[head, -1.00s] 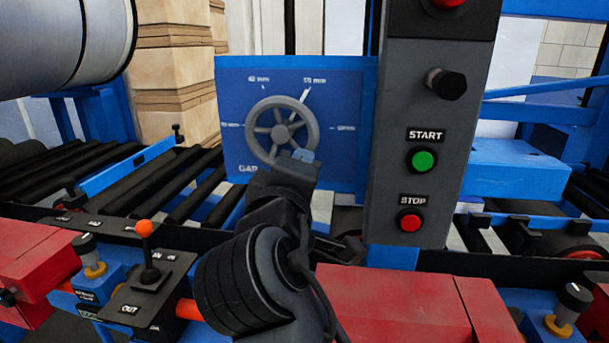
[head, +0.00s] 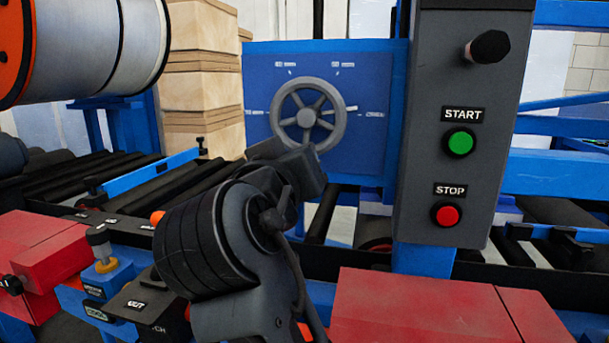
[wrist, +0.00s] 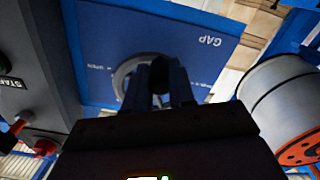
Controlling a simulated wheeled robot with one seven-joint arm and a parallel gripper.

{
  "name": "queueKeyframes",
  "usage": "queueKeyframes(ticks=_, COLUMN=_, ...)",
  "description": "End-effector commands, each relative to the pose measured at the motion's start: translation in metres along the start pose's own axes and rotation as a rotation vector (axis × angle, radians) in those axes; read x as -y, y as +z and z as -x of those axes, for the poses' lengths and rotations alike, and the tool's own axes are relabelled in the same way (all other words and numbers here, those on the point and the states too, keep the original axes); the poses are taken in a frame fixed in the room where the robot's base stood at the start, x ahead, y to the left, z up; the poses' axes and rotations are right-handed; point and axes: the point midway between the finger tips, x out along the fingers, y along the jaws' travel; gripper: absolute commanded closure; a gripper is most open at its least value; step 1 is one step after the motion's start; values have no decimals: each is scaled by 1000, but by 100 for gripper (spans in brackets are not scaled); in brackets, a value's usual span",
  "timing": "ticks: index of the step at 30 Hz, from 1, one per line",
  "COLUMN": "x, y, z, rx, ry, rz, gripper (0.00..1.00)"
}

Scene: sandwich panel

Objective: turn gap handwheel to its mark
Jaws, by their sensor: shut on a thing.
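The grey spoked gap handwheel (head: 306,118) is on a blue panel (head: 365,150) with pale marks around it. A white pointer (head: 350,108) at the wheel's right side points toward the right-hand label, which is too blurred to read surely. My gripper (head: 268,148) is at the wheel's lower left, shut on it; its wrist hides the contact in the head view. In the wrist view the fingers (wrist: 160,85) stand in front of the wheel rim (wrist: 122,78), with a dark part between them. The panel's GAP label (wrist: 209,41) shows there too.
A grey control box with green START (head: 460,142) and red STOP (head: 447,215) buttons and a black knob (head: 488,47) stands close to the right. Red housings (head: 420,310) and a roller conveyor (head: 60,180) lie below and left. A large roll (head: 95,50) hangs upper left.

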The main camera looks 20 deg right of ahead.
Motion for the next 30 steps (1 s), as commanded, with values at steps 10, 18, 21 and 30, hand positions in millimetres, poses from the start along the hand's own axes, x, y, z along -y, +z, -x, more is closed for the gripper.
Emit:
queueKeyframes(ticks=10, x=9, y=-2, z=1, rx=0, ry=-6, rz=-122, gripper=100)
queueKeyframes(ticks=18, x=9, y=-4, z=1, rx=0, ry=-7, rz=-139, gripper=100)
queueKeyframes(ticks=21, x=9, y=-4, z=1, rx=0, ry=-7, rz=-139, gripper=100)
queueKeyframes(ticks=30, x=8, y=-4, z=1, rx=-1, ry=-6, rz=-139, gripper=62)
